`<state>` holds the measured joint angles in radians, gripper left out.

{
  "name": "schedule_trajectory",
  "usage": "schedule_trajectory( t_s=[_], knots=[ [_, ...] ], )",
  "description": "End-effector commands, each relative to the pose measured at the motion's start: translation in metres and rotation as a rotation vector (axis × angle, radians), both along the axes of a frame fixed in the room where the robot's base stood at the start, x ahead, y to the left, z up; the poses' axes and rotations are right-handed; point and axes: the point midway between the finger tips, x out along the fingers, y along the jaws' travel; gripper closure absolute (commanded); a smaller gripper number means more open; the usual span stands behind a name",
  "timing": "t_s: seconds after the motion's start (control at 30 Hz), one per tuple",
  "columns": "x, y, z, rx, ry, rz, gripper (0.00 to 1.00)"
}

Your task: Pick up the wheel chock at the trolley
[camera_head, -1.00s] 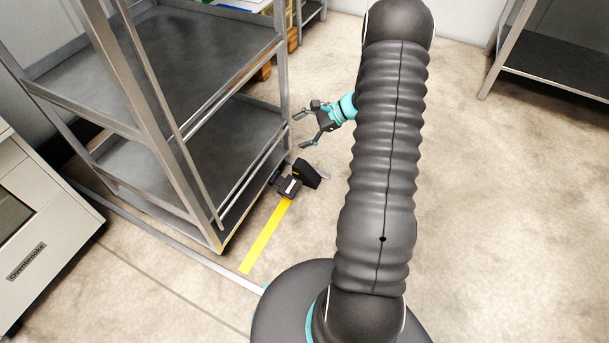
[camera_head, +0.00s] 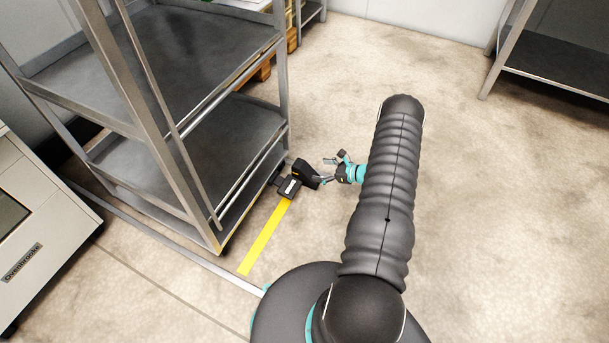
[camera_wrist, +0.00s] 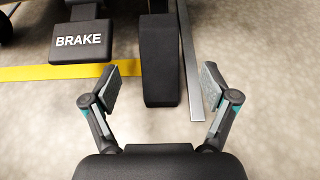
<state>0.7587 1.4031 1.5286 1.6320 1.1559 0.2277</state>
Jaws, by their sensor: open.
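My gripper (camera_head: 329,167) is open and empty, just right of the chock in the head view. In the wrist view my gripper (camera_wrist: 162,86) has one finger on each side of the chock with gaps at both sides. I cannot tell how far above the floor the fingertips are.
A black pedal marked BRAKE (camera_wrist: 82,43) sits left of the chock, near the trolley. A thin grey metal strip (camera_wrist: 190,65) lies close right of the chock. A yellow floor line (camera_head: 264,238) runs by the pedal. Open floor (camera_head: 470,200) lies to the right.

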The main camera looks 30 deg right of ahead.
Motion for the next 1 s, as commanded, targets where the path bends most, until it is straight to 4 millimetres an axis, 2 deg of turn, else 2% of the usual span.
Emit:
schedule_trajectory(
  t_s=[0.2, 0.53, 0.8, 1.0],
  knots=[
    [0.027, 0.022, -0.014, 0.000, -0.001, 0.003, 0.15],
    [0.041, 0.033, -0.020, 0.000, 0.000, 0.001, 0.15],
    [0.068, 0.055, -0.029, 0.000, 0.000, 0.004, 0.15],
    [0.077, 0.061, -0.032, 0.000, 0.000, 0.001, 0.15]
  ],
)
